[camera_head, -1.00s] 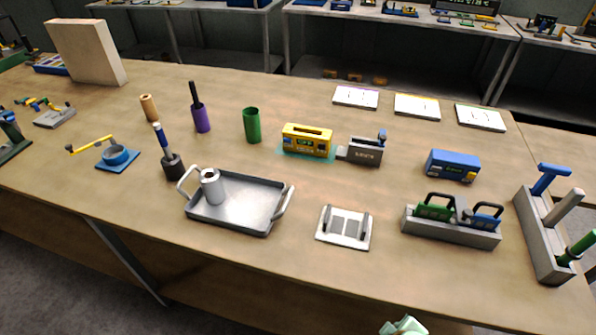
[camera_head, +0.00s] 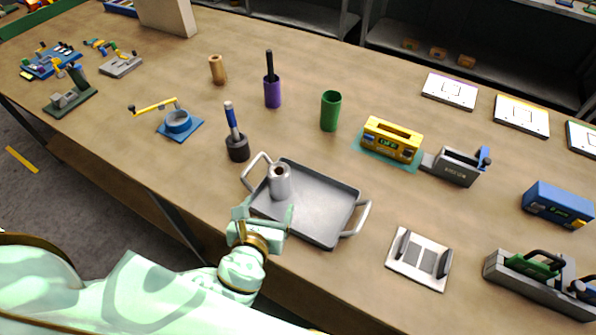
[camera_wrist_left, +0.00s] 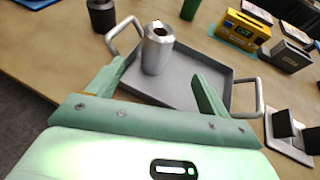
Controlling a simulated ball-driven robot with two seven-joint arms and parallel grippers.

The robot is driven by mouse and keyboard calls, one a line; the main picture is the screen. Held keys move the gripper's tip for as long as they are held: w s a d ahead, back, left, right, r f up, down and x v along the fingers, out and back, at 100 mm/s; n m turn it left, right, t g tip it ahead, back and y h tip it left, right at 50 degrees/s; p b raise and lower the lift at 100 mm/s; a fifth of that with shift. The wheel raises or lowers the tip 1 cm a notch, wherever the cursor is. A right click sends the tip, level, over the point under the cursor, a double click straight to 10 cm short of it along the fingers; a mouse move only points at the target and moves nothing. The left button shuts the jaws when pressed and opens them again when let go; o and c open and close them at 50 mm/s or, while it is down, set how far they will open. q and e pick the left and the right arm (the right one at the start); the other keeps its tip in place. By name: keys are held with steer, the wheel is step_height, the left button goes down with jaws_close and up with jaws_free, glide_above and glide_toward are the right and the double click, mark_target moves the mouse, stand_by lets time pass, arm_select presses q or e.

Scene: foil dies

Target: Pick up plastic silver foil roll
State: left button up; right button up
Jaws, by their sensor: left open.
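The silver foil roll (camera_head: 280,182) stands upright in the left part of a grey metal tray (camera_head: 325,213) with two raised handles. It also shows in the left wrist view (camera_wrist_left: 157,48), with a brown hole in its top. My left gripper (camera_head: 262,215) is mint green and sits at the tray's near left edge, just short of the roll. In the left wrist view its open fingers (camera_wrist_left: 158,85) point toward the tray, with the roll ahead between them and nothing held. My right gripper is out of view.
A dark pot with a blue-handled tool (camera_head: 237,147) stands behind and left of the tray. A green cup (camera_head: 330,111) and a yellow device (camera_head: 391,139) stand behind it. A white plate with two dark bars (camera_head: 418,259) lies to the right.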

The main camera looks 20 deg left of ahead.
mark_target(279, 177)
arm_select(q)
steer(key=b+x, duration=0.1)
steer(key=x, duration=0.7)
steer(key=shift+f, duration=0.15)
steer(key=shift+w+f, duration=0.15)
steer(key=shift+w, duration=0.15)
steer(key=shift+w+a+f+b, duration=0.15)
steer(key=shift+w+a+b, duration=0.1)
steer(key=shift+w+b, duration=0.2)
steer(key=b+x, duration=0.1)
steer(key=x, duration=0.3)
steer(key=shift+w+a+f, duration=0.15)
steer(key=shift+w+a, duration=0.05)
steer(key=shift+s, duration=0.15)
steer(key=c, duration=1.2)
